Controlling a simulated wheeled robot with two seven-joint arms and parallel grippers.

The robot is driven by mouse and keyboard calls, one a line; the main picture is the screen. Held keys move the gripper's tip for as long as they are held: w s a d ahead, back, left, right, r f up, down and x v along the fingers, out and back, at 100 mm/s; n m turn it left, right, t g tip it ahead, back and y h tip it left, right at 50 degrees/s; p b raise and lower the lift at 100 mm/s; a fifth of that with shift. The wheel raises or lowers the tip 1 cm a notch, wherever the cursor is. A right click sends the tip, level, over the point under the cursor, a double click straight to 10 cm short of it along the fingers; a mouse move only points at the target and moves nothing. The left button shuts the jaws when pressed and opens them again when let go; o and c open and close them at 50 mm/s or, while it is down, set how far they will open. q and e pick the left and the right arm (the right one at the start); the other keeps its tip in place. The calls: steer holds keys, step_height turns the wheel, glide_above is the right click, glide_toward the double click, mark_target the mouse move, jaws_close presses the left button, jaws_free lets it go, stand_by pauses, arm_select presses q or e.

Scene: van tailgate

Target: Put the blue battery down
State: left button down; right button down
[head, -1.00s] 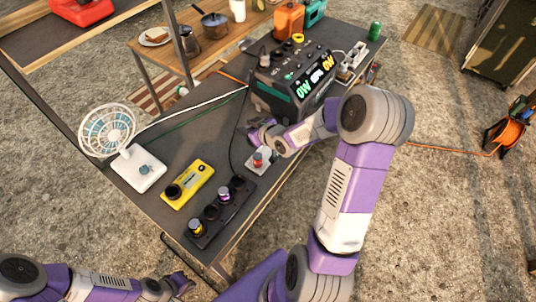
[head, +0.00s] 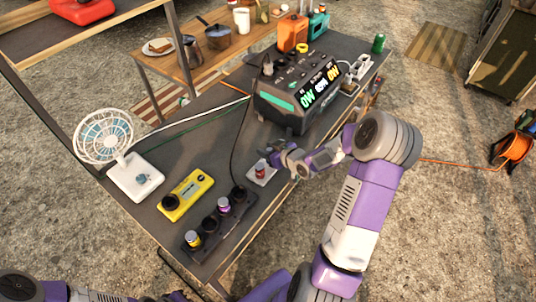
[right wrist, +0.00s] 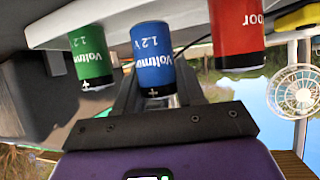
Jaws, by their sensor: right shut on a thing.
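My right gripper (head: 272,149) is at the far side of a small white tray (head: 265,180) on the table. In the right wrist view, which is upside down, the gripper (right wrist: 155,95) is shut on the blue battery (right wrist: 152,58). The blue battery is at the white tray (right wrist: 60,32); I cannot tell whether it touches it. A green battery (right wrist: 90,57) and a red battery (right wrist: 237,38) stand at either side of it.
A black charger (head: 208,238) holds a yellow and a purple battery. A yellow tester (head: 187,194) lies beside it. A white fan (head: 135,178) stands on the left, and a power station (head: 300,98) behind the tray.

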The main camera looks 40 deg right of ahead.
steer(key=shift+f, duration=0.55)
steer(key=shift+f, duration=0.15)
steer(key=c, duration=0.7)
jaws_free()
steer(key=shift+r, duration=0.25)
steer(key=p+v, duration=0.4)
steer(key=v, duration=0.8)
steer(key=shift+f, duration=0.15)
